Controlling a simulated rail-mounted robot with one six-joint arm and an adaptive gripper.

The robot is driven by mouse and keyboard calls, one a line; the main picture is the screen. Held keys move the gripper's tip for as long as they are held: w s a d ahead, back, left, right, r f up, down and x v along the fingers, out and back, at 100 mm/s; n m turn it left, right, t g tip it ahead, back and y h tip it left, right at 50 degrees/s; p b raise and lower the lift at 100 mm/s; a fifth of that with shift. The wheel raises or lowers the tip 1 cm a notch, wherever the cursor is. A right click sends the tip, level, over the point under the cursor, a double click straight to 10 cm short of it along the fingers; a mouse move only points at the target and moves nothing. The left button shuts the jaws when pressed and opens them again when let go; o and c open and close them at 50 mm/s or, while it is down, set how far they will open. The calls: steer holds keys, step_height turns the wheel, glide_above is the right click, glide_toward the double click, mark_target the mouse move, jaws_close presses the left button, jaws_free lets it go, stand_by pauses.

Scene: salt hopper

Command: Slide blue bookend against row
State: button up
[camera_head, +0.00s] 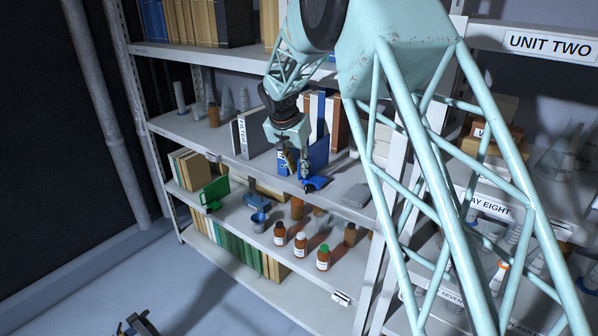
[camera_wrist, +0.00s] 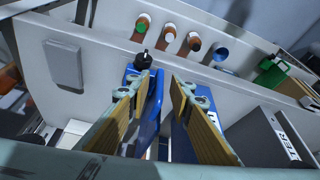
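The blue bookend (camera_head: 318,154) stands upright on the middle shelf, its base with a dark knob toward the shelf's front edge. In the wrist view the blue bookend (camera_wrist: 152,112) shows as a thin upright plate between my fingers. My gripper (camera_head: 293,164) is over the shelf front at the bookend. In the wrist view my gripper (camera_wrist: 158,95) is open, one yellow-padded finger on each side of the plate, with gaps visible. A row of white, blue and brown books (camera_head: 322,112) stands behind, partly hidden by my arm. Whether the bookend touches the row is unclear.
A grey labelled file box (camera_head: 248,134) stands left of my gripper. A flat grey item (camera_head: 357,195) lies to the right near the shelf edge. Brown bottles (camera_head: 301,243) and a green bookend (camera_head: 215,190) are on the shelf below.

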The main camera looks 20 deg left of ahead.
steer(key=shift+w+f, duration=0.25)
steer(key=shift+f, duration=0.4)
steer(key=shift+c, duration=0.2)
steer(key=c, duration=0.6)
